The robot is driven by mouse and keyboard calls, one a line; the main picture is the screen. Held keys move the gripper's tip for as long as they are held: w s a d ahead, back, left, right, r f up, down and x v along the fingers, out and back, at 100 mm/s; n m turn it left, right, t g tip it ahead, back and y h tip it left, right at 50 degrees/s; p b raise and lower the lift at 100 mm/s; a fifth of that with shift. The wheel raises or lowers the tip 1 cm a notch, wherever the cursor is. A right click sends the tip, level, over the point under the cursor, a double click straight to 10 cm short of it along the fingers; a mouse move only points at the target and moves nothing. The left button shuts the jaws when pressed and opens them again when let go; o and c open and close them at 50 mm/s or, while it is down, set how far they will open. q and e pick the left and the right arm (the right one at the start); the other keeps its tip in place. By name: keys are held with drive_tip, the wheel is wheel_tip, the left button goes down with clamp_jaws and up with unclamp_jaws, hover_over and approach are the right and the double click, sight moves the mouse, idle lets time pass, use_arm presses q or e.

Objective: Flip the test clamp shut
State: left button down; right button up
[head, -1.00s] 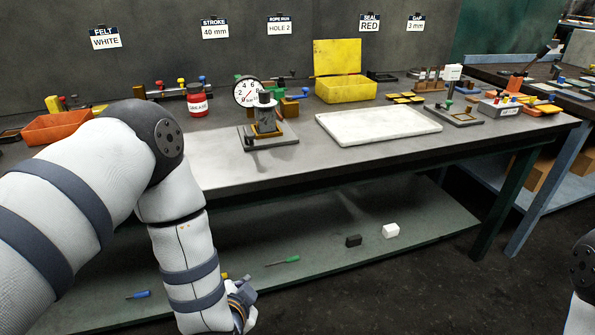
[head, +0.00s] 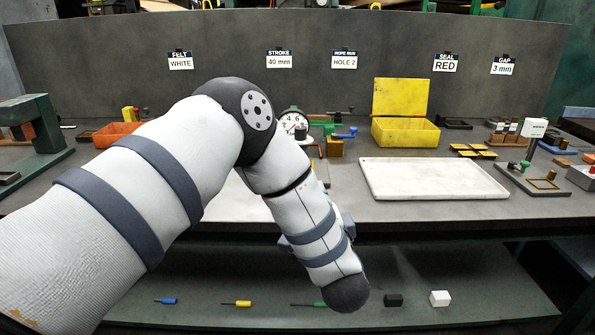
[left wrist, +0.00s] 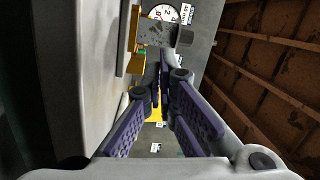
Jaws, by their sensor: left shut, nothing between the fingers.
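A round white dial gauge (head: 293,122) stands on the bench behind my left arm in the head view. A dark upright cylinder (head: 302,134) stands in front of it. Just right is a small clamp-like fixture with a blue handle (head: 346,133) and green parts; I cannot tell surely whether it is the test clamp or how its arm lies. My left gripper (left wrist: 163,62) is shut and empty in the left wrist view. Its tips are close to a grey block with a grey cylinder (left wrist: 185,37); contact is unclear. The dial gauge (left wrist: 163,12) shows beyond.
A white tray (head: 372,190) lies right of centre. A yellow open box (head: 405,133) stands behind it. An orange bin (head: 100,138) is at the left. At the right is a fixture with a green knob (head: 525,165). The lower shelf (head: 420,270) holds several small items.

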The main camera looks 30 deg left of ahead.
use_arm(q)
drive_tip(key=shift+d+r, duration=0.2)
drive_tip(key=shift+s+d+r, duration=0.2)
drive_tip(key=shift+s+d, duration=0.15)
drive_tip(key=shift+s, duration=0.05)
drive_tip(key=shift+w+a, duration=0.1)
drive_tip(key=shift+a, duration=0.05)
drive_tip(key=x, duration=0.4)
drive_tip(key=b+x, duration=0.1)
drive_tip(key=x, duration=0.4)
drive_tip(key=shift+w+a+f, duration=0.15)
drive_tip(key=shift+w+f, duration=0.05)
drive_tip(key=shift+f, duration=0.05)
drive_tip(key=shift+s+a+r+p, duration=0.2)
drive_tip(key=shift+s+a+p, duration=0.35)
drive_tip(key=shift+s+a, duration=0.55)
drive_tip(key=shift+s+f, duration=0.25)
drive_tip(key=shift+s, duration=0.15)
drive_tip(key=shift+f, duration=0.1)
use_arm(e)
drive_tip(key=shift+s+d, duration=0.2)
drive_tip(key=shift+d, duration=0.15)
drive_tip(key=shift+s, duration=0.1)
